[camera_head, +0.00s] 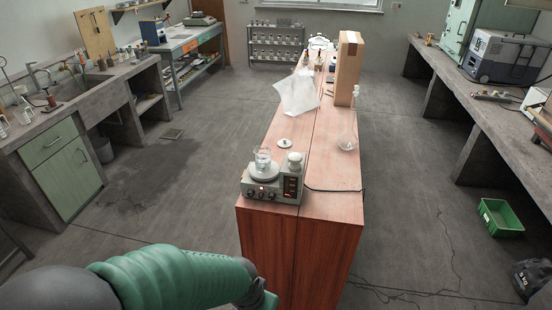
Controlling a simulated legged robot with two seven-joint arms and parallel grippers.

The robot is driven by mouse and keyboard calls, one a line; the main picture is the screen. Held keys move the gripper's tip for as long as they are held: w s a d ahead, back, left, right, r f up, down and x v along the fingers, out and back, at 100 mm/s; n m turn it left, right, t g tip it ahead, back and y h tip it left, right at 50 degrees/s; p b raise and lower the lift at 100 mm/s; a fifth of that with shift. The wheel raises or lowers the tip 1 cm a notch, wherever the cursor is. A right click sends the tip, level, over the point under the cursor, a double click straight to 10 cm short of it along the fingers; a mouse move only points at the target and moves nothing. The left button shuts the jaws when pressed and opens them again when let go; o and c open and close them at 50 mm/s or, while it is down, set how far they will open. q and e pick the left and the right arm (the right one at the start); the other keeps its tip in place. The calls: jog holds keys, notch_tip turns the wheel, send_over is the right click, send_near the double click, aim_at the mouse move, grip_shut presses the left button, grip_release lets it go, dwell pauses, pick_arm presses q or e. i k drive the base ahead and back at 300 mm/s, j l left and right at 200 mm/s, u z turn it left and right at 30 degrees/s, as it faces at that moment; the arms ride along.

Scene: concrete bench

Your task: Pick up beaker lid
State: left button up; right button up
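A small pale round disc with a knob, which looks like the beaker lid (285,143), lies flat on the reddish wooden bench (304,142). A clear glass beaker (263,158) stands on the round plate of a grey stirrer device (266,187) at the bench's near end. The lid is behind the beaker and a little to its right, apart from it. My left arm, in a green sleeve, reaches in along the bottom left and stops below the bench's near end. Its gripper does not show. My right arm and gripper are out of view.
A white bottle-like object (294,162) stands on the device's right side. A glass flask (347,141) is at the bench's right edge, with a tall cardboard box (347,70) and crumpled white sheet (297,92) behind. A dark cable crosses the bench.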

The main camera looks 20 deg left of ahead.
aim_at(284, 143)
jog(key=i+j+u, duration=0.1)
jog(key=j+u, duration=0.35)
jog(key=i+j+u, duration=0.2)
jog(key=j+u, duration=0.2)
jog(key=i+j+u, duration=0.2)
jog(key=u, duration=0.25)
jog(key=i+j+u, duration=0.3)
jog(key=u, duration=0.15)
jog(key=i+j+u, duration=0.2)
jog(key=u, duration=0.2)
jog(key=i+j+u, duration=0.1)
jog(key=i, duration=0.4)
jog(key=i+j, duration=0.2)
jog(key=i, duration=0.3)
jog(key=i+l+z, duration=0.1)
jog(key=i+z, duration=0.15)
jog(key=z, duration=0.2)
jog(key=i+z, duration=0.25)
jog(key=z, duration=0.2)
jog(key=i+z, duration=0.3)
jog(key=z, duration=0.15)
jog(key=i+z, duration=0.35)
jog(key=z, duration=0.15)
jog(key=i+z, duration=0.5)
jog(key=i+j+z, duration=0.2)
jog(key=z, duration=0.3)
jog(key=i+j+z, duration=0.3)
jog(key=z, duration=0.15)
